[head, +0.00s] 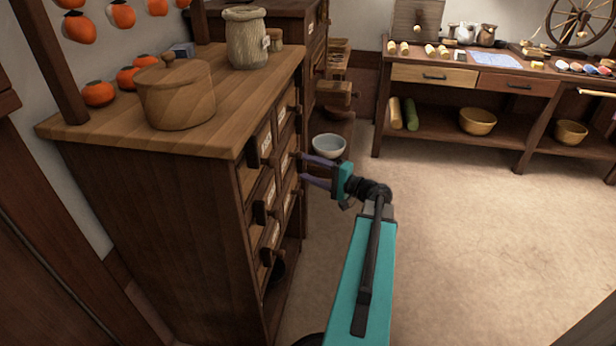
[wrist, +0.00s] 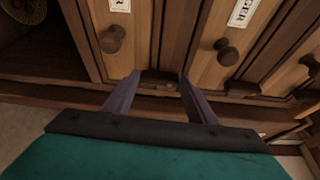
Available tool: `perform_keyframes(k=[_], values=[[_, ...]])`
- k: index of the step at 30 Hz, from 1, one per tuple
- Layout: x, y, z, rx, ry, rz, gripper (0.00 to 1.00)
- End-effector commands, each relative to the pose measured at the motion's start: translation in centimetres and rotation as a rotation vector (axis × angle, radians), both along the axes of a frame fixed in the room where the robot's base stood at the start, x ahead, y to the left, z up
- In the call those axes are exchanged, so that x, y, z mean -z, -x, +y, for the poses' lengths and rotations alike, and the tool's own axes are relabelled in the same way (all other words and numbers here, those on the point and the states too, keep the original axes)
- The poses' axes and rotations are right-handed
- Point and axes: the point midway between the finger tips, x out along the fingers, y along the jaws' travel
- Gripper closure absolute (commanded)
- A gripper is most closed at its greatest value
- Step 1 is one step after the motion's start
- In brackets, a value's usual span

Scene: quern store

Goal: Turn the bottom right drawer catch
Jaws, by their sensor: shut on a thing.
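A wooden drawer cabinet (head: 150,205) stands at the left in the head view, its drawer fronts facing right. My gripper (head: 301,167) reaches in from the right to the drawer fronts. In the wrist view my gripper (wrist: 158,78) has its two purple fingers apart with a small brownish catch (wrist: 168,86) between the tips, on the strip between two drawer fronts. The gripper is shut on this catch, though its shape and angle are hard to make out. Round drawer knobs (wrist: 228,52) stand on either side. In the head view the fingertips and cabinet edge hide the catch.
A pale bowl (head: 328,146) is just behind the gripper. A workbench (head: 520,83) stands along the back wall. The floor (head: 480,230) at right is clear.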

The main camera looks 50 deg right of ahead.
Motion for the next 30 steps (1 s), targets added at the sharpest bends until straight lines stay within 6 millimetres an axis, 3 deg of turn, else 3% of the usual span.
perform_keyframes(k=[1,20,21,24,30], values=[[0.64,0.13,0.25,-0.007,0.013,0.000,0.71],[0.36,0.00,0.24,-0.009,0.052,-0.025,0.71],[0.36,0.00,0.24,-0.009,0.052,-0.025,0.47],[0.31,-0.02,0.20,-0.008,0.051,-0.026,0.30],[0.21,-0.08,0.11,-0.005,0.050,-0.028,0.30]])
